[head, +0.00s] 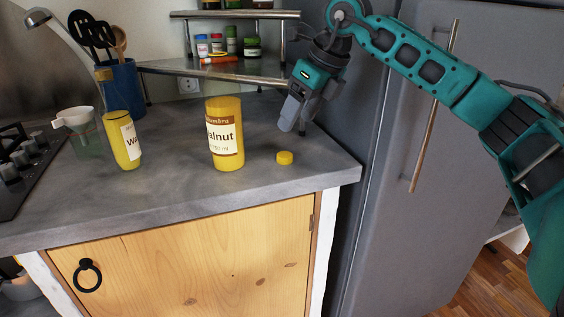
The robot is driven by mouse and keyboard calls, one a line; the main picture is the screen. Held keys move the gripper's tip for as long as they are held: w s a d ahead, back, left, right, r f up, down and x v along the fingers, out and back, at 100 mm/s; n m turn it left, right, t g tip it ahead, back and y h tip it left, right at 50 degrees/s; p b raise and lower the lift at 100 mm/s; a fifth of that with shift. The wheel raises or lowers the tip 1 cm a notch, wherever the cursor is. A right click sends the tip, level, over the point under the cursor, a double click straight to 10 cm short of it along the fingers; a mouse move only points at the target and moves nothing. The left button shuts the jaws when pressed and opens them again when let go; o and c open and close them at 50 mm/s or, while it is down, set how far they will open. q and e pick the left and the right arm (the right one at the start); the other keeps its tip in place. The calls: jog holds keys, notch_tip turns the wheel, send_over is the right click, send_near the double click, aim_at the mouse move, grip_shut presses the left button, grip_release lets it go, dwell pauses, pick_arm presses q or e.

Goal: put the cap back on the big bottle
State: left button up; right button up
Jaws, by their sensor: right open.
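The big bottle (226,152) is yellow with a brown and white walnut label. It stands upright on the grey counter (180,186). A small yellow cap (285,157) lies on the counter to the right of the big bottle, apart from it. My right gripper (292,126) is above the counter, up and slightly right of the cap, pointing down. It is open and empty, and touches neither the cap nor the bottle. The bottle's mouth is hard to make out from here. My left gripper is outside the view.
A smaller yellow bottle (121,143) stands left of the big bottle, beside a clear container with a white funnel (74,118). A blue utensil holder (121,88) stands behind. A metal corner shelf (215,68) holds jars. The fridge (415,190) is right of the counter's edge.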

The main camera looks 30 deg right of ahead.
jog(key=shift+s+d+r+h, duration=0.1)
jog(key=shift+d+r+h, duration=0.2)
jog(key=shift+d, duration=0.3)
jog(key=shift+s+d+r+h, duration=0.1)
jog(key=shift+d+r+h, duration=0.15)
jog(key=shift+d, duration=0.3)
jog(key=shift+w+f, duration=0.1)
jog(key=b, duration=0.1)
send_near(285, 155)
notch_tip(285, 155, down, 3)
jog(key=shift+w+f, duration=0.1)
jog(key=shift+w, duration=0.05)
jog(key=x, duration=0.2)
jog(key=b+x, duration=0.1)
jog(key=x, duration=0.2)
jog(key=shift+w+a, duration=0.1)
jog(key=shift+w, duration=0.3)
jog(key=c, duration=1)
